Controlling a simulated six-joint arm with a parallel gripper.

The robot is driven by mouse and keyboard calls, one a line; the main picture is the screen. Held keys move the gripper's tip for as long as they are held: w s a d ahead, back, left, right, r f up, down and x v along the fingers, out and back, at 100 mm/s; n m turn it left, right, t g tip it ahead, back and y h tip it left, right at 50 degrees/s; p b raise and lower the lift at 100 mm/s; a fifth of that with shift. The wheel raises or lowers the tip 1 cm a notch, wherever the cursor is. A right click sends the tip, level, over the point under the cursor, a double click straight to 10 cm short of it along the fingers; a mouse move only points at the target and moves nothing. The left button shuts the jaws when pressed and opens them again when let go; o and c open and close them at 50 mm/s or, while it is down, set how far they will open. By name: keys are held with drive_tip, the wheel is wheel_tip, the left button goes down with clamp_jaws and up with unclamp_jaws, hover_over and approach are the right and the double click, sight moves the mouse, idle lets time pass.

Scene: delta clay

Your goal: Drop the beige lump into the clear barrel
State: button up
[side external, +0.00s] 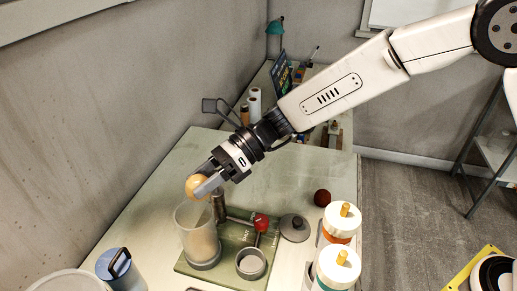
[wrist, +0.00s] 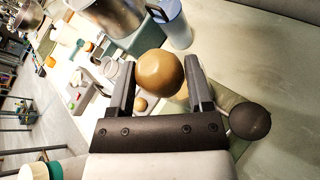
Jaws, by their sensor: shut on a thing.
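My gripper (side external: 205,187) is shut on the beige lump (side external: 194,187), a round tan ball. In the side view the lump is held just above the rim of the clear barrel (side external: 198,240), a see-through cylinder on a green board. In the wrist view the beige lump (wrist: 160,73) sits between the two dark fingers of my gripper (wrist: 160,85). I cannot tell from the side view whether the lump is centred over the opening. The barrel is hard to make out in the wrist view, behind the lump.
The green board (side external: 228,262) carries a lever with a red knob (side external: 261,222) and a grey ring (side external: 251,263). A grey lid (side external: 294,227) and a dark red ball (side external: 322,198) lie right. White-lidded jars (side external: 341,222) stand front right; a blue canister (side external: 119,268) stands front left.

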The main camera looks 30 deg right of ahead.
drive_tip(key=o, duration=1.3)
drive_tip(key=shift+d, duration=0.1)
drive_tip(key=shift+v, duration=3.8)
drive_tip(key=s+d+f+n+t+h, duration=0.1)
drive_tip(key=s+d+f+n+h, duration=0.3)
drive_tip(key=d+n, duration=0.3)
drive_tip(key=s+d+f+n+t+h, duration=0.1)
drive_tip(key=s+d+f+n+h, duration=0.3)
drive_tip(key=d+n, duration=0.3)
drive_tip(key=s+d+f+n+t+h, duration=0.1)
drive_tip(key=s+d+f+n+h, duration=0.2)
drive_tip(key=d, duration=1.1)
drive_tip(key=shift+s+d+f+n+t+h, duration=0.2)
drive_tip(key=shift+s+n+h, duration=0.45)
drive_tip(key=shift+n, duration=0.4)
drive_tip(key=shift+s+d+f+n+t+h, duration=0.15)
drive_tip(key=shift+s+n+h, duration=0.25)
drive_tip(key=shift+n+h, duration=0.5)
